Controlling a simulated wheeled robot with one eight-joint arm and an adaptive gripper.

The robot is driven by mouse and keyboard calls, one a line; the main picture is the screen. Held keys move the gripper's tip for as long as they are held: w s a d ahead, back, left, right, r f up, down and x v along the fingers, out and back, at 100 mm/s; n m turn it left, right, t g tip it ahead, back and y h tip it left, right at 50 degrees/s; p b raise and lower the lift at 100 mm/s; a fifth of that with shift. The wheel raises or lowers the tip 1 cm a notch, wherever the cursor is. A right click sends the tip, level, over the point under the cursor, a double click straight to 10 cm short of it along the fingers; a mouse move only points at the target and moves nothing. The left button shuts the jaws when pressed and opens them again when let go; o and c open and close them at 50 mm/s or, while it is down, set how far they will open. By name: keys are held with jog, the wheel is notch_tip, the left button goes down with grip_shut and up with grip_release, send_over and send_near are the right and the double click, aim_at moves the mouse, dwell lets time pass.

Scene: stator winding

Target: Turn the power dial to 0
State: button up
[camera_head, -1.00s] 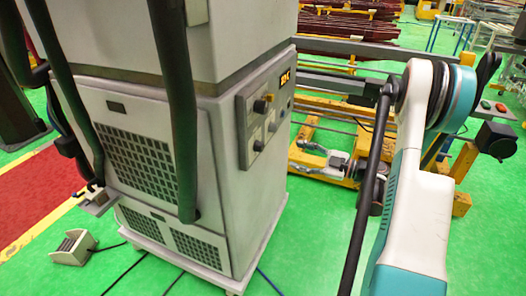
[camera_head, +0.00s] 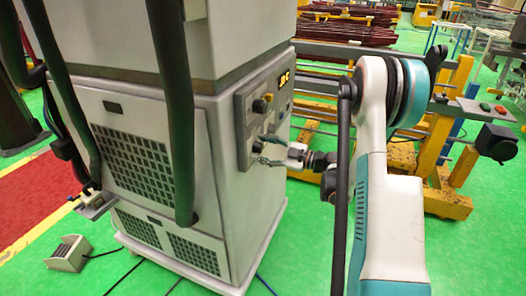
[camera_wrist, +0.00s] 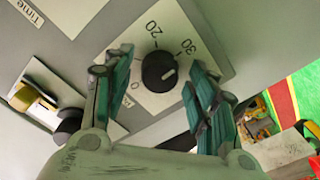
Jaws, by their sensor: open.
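In the wrist view a round black dial (camera_wrist: 159,71) sits on a white scale plate (camera_wrist: 187,22) marked 0, 20 and 30. The 0 is at its lower left, and a white mark shows on the right side of its face. I cannot read a power label. My gripper (camera_wrist: 157,88) is open, one green finger on each side of the dial. I cannot tell whether they touch it. In the head view my gripper (camera_head: 262,149) is at the lower part of the control panel (camera_head: 242,124) and partly hides the lower knob.
The panel is on a grey cabinet (camera_head: 222,209). An upper knob (camera_head: 262,105) and a lit orange display (camera_head: 285,79) are above my gripper. In the wrist view a black knob (camera_wrist: 70,121) and a yellowish one (camera_wrist: 24,97) are at the left. Yellow frames (camera_head: 447,191) stand at the right.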

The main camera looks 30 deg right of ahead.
jog(key=shift+w+a, duration=0.1)
jog(key=shift+c, duration=0.4)
jog(key=c, duration=1)
jog(key=shift+o, duration=0.2)
